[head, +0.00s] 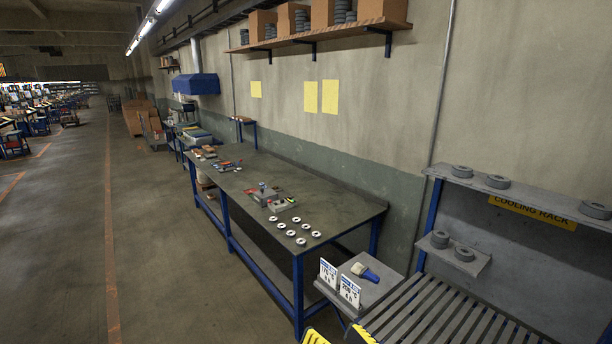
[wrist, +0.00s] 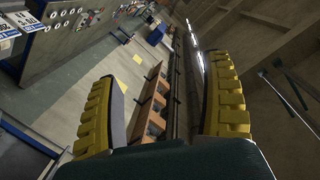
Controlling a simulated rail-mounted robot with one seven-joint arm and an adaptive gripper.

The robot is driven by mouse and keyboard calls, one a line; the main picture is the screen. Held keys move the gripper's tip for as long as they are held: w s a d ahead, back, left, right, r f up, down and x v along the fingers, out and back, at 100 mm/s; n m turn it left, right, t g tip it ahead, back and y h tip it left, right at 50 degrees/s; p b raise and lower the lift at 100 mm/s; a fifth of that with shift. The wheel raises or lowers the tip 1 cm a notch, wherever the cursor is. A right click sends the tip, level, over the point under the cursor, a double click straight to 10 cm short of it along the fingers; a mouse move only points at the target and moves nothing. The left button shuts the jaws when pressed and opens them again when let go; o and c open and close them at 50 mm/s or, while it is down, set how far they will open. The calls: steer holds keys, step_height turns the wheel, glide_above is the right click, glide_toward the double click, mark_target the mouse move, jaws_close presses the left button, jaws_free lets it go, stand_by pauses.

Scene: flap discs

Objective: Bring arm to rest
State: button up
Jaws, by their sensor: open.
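My gripper (wrist: 162,108) shows in the wrist view, with its two yellow ribbed fingers spread wide. Nothing is between the fingers. The wrist view is tilted, and beyond the fingers are the wall, the wall shelf with boxes (wrist: 150,100) and the ceiling lights. In the head view two yellow and black tips stand at the bottom edge, near the small side table; I cannot tell surely whether they are my fingers. The rest of my arm is not seen.
A long workbench (head: 345,205) holds white discs (head: 291,233) and tools. A side table (head: 385,287) bears a brush (head: 365,272) and two signs (head: 349,291). At right are a slatted surface (head: 440,315) and a cooling rack (head: 480,187) with grey discs. The floor (head: 170,250) at left is clear.

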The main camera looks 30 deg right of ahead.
steer(key=w+a+r+n+t+y+p, duration=0.1)
steer(key=a+r+n+y, duration=0.15)
steer(key=a+r, duration=0.55)
steer(key=w+a+r+n+t+y, duration=0.1)
steer(key=a+r+n+t, duration=0.3)
steer(key=a, duration=0.8)
steer(key=s+d+r+m+h, duration=0.1)
steer(key=s+d+r+h, duration=0.4)
steer(key=r, duration=0.1)
steer(key=shift+t, duration=0.3)
steer(key=shift+d+f, duration=0.1)
steer(key=shift+f, duration=0.05)
stand_by(0.5)
